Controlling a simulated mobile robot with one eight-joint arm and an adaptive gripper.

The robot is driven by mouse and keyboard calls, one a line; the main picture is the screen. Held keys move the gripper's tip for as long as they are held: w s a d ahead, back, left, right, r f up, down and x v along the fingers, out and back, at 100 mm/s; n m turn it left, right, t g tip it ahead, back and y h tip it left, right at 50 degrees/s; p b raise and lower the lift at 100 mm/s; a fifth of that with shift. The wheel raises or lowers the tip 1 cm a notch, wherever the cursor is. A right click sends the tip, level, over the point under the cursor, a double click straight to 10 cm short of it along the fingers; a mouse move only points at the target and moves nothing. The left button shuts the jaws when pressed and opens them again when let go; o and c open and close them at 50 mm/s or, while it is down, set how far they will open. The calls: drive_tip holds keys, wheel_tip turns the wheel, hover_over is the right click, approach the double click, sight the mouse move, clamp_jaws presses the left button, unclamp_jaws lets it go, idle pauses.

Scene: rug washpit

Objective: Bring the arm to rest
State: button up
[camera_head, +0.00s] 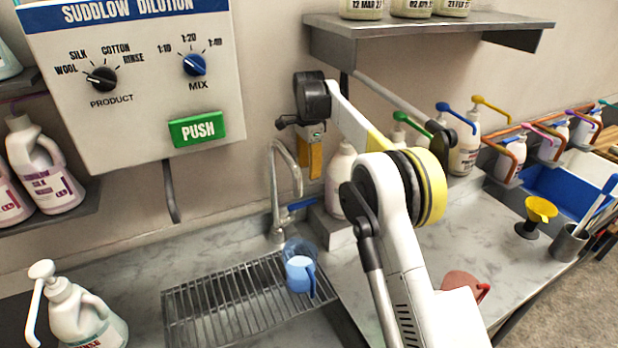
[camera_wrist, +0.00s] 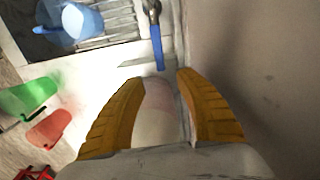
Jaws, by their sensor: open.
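My arm reaches up and back over the counter in the head view, bent at a yellow-and-black joint. My gripper (camera_head: 311,168) hangs near the back wall, its orange fingers pointing down, just right of the tap (camera_head: 285,185). In the wrist view both orange fingers of my gripper (camera_wrist: 158,80) are spread apart. A pale rounded thing (camera_wrist: 155,120) shows between them, probably the white bottle (camera_head: 340,175) beside the gripper in the head view. I cannot tell how far below the fingers it is.
The dilution panel (camera_head: 140,130) is on the wall at left, a shelf (camera_head: 430,38) with jars above right. A blue jug (camera_head: 300,272) stands on the drain grate (camera_head: 225,310). A red jug (camera_head: 462,285) is partly behind my arm. Pump bottles (camera_head: 465,150) line the back right.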

drive_tip(key=s+d+r+n+t+b, duration=0.25)
drive_tip(key=s+d+r, duration=0.25)
drive_tip(key=s, duration=0.4)
drive_tip(key=s+d+r+n+t+b, duration=0.1)
drive_tip(key=s+d+r+n+b, duration=0.35)
drive_tip(key=s, duration=0.55)
drive_tip(key=s+d+f+n+t+b, duration=0.2)
drive_tip(key=s+f, duration=0.5)
drive_tip(key=s, duration=0.4)
drive_tip(key=s+d+f+n+t+b, duration=0.1)
drive_tip(key=s+d+f+n+b, duration=0.1)
drive_tip(key=s+f, duration=0.5)
drive_tip(key=s+d+n, duration=0.1)
drive_tip(key=s+n, duration=0.1)
drive_tip(key=s, duration=0.3)
drive_tip(key=shift+s+d+f+t, duration=0.25)
drive_tip(key=shift+f+t, duration=0.1)
drive_tip(key=shift+f, duration=0.05)
